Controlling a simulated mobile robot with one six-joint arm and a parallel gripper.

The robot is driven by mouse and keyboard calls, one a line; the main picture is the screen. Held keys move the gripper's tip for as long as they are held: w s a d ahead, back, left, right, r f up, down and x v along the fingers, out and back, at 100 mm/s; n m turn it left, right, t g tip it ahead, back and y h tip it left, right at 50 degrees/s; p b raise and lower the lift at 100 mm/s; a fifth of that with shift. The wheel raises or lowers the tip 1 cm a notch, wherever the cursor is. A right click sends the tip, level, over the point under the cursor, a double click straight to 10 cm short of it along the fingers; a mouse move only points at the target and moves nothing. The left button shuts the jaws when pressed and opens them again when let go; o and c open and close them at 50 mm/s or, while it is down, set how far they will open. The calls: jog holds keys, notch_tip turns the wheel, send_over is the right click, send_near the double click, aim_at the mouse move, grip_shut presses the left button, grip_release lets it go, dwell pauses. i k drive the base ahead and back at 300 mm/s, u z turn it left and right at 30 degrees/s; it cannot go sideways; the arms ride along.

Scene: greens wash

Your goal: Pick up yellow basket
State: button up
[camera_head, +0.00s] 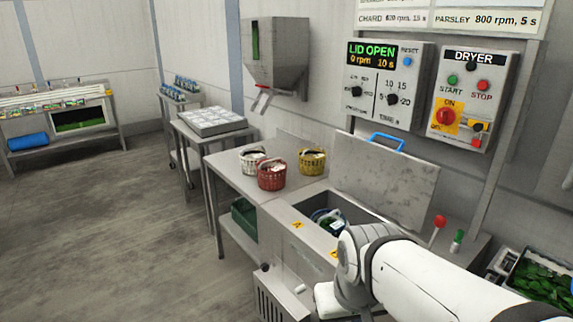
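The yellow basket (312,161) stands upright on the steel table, at the back right of a group of three baskets. A red basket (271,175) stands in front and to its left, and a white basket (252,159) stands farther left. Dark contents show inside the yellow basket. My arm reaches in from the lower right, over the front of the open machine. My gripper is not clearly visible; the arm's white wrist part hides that area.
The steel table (226,167) adjoins an open basin holding a blue-rimmed basket (328,221). Its raised lid (385,175) has a blue handle. A display reads LID OPEN (372,54). A red-knobbed lever (438,226) stands right. A tray of greens (541,279) is lower right. Floor at left is clear.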

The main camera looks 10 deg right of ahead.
aim_at(306, 167)
jog(key=u, duration=1.35)
jog(key=i, duration=4.65)
jog(key=z, duration=1.75)
